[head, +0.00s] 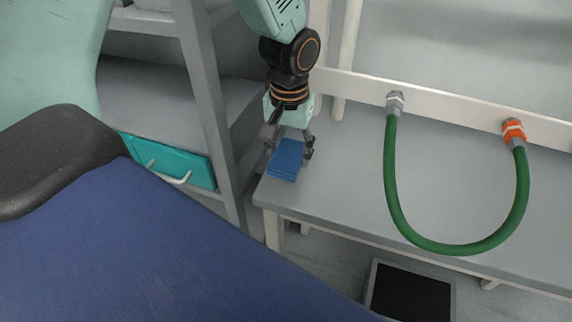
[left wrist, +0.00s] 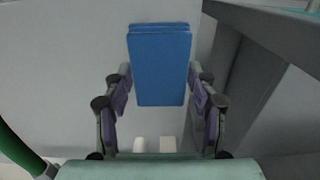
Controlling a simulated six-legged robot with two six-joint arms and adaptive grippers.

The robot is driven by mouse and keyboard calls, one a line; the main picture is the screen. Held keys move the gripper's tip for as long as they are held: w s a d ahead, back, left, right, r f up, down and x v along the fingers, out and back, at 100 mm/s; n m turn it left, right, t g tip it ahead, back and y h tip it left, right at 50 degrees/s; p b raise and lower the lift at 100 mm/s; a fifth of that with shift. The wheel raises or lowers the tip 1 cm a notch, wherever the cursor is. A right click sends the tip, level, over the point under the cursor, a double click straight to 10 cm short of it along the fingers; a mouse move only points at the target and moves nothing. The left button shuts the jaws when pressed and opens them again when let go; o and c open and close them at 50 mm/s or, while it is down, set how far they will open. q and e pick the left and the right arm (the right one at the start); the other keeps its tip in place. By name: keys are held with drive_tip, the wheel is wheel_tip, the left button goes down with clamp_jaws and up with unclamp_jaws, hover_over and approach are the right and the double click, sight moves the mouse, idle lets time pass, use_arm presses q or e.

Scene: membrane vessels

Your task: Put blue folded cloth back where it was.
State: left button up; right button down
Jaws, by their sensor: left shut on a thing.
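The blue folded cloth (head: 286,160) is at the left end of the grey bench (head: 350,190) in the head view. My left gripper (head: 289,146) reaches down from above and is shut on the cloth. In the left wrist view the cloth (left wrist: 160,65) lies between the two fingers of the left gripper (left wrist: 160,90), one on each side. Whether the cloth touches the bench top or hangs just above it, I cannot tell. My right gripper is not in view.
A green hose (head: 440,247) loops over the bench from a rail with grey and orange (head: 514,131) fittings. A grey shelf unit (head: 215,110) with a teal drawer (head: 175,160) stands left of the bench. A dark panel (head: 408,293) lies on the floor.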

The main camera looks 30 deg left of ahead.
sight(289, 156)
use_arm(q)
drive_tip(key=shift+d+f, duration=0.3)
drive_tip(key=shift+f, duration=0.2)
drive_tip(key=shift+s+a+f, duration=0.1)
drive_tip(key=shift+f, duration=0.5)
drive_tip(key=shift+s+a+f, duration=0.1)
drive_tip(key=shift+f, duration=0.5)
drive_tip(key=shift+w+a+f+b, duration=0.1)
drive_tip(key=shift+a+f+b, duration=0.05)
drive_tip(key=shift+f+b, duration=0.2)
drive_tip(key=shift+w, duration=0.1)
drive_tip(key=shift+d, duration=0.2)
drive_tip(key=o, duration=0.6)
drive_tip(key=shift+f, duration=0.1)
drive_tip(key=o, duration=0.3)
drive_tip(key=shift+a+f, duration=0.1)
drive_tip(key=shift+a, duration=0.05)
drive_tip(key=shift+o, duration=1)
